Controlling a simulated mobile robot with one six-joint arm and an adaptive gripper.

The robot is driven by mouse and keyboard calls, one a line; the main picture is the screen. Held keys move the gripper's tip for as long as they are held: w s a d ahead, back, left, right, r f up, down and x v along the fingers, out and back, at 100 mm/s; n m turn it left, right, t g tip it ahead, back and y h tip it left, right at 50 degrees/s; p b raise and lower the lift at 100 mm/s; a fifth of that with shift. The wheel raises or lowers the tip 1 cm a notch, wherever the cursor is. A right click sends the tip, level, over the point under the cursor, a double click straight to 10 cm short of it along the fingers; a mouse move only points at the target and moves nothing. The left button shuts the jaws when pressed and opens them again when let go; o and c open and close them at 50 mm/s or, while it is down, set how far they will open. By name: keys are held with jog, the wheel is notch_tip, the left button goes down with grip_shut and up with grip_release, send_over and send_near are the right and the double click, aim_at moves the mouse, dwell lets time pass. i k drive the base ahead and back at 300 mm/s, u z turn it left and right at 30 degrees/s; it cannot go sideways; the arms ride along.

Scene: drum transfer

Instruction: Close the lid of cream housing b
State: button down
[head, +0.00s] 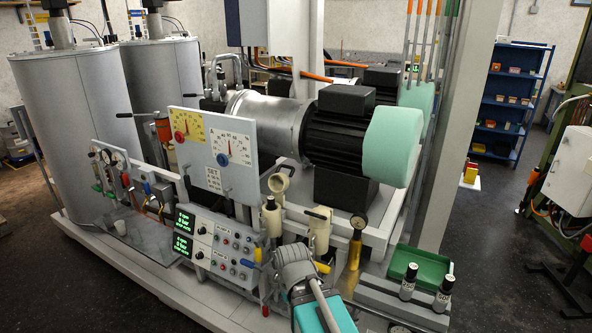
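Two cream housings stand in front of the motor in the head view; I cannot read which is b. The right cream housing (319,234) is upright with a black handle across its top. At the left one, a round cream lid (279,183) stands raised, tilted up above a cream body (272,220) with a dark top piece. My arm reaches up from the bottom edge, and its grey wrist (294,266) is just below and in front of the housings. My gripper's fingers cannot be made out beyond the wrist. I cannot tell whether they touch anything.
A control box (215,248) with green displays is left of my wrist, below a gauge panel (224,155). The large motor (347,135) stands behind the housings.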

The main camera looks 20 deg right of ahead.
aim_at(279, 183)
jog(key=u, duration=0.05)
jog(key=i, duration=1)
jog(key=z, duration=0.05)
